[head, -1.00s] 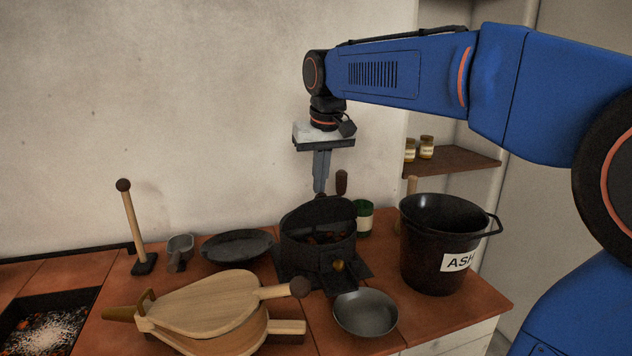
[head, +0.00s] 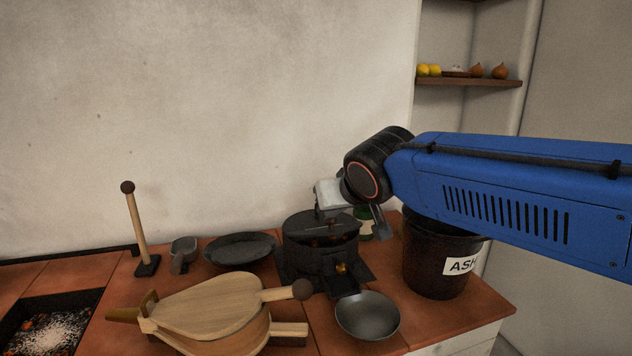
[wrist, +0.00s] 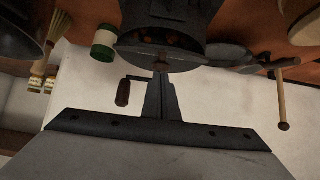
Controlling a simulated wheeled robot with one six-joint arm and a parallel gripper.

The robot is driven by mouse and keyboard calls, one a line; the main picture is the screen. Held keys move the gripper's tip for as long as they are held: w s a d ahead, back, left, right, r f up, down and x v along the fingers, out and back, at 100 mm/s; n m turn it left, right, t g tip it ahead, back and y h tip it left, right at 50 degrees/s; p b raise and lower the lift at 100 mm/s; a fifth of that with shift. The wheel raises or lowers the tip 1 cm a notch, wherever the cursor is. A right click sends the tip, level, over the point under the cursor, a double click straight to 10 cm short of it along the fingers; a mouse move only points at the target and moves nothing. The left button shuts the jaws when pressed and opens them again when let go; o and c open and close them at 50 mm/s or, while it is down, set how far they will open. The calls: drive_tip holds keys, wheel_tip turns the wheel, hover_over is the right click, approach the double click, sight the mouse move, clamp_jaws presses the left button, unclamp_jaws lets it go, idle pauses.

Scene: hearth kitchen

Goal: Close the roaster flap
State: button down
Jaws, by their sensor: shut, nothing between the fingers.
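The roaster (head: 322,262) is a dark drum on the worktop, with a brass knob low on its front. Its dark flap (head: 312,224) is tilted low over the top, with a gap where brown beans show. The roaster is also at the top of the wrist view (wrist: 172,18). My gripper (wrist: 161,76) is shut and empty, behind the roaster, its fingertips close to the rim of the top. I cannot tell whether they touch the flap.
An ash bucket (head: 432,262) stands right, partly behind my arm. A green jar (wrist: 104,42) and the crank handle (wrist: 123,93) are near my fingers. A shallow pan (head: 367,316), bellows (head: 215,308), and a dark dish (head: 240,250) surround the roaster.

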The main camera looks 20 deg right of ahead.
drive_tip(key=shift+s+f, duration=0.8)
drive_tip(key=shift+f, duration=0.05)
drive_tip(key=shift+s+f, duration=0.45)
drive_tip(key=shift+f, duration=0.25)
drive_tip(key=shift+s+f, duration=0.4)
drive_tip(key=shift+f, duration=0.25)
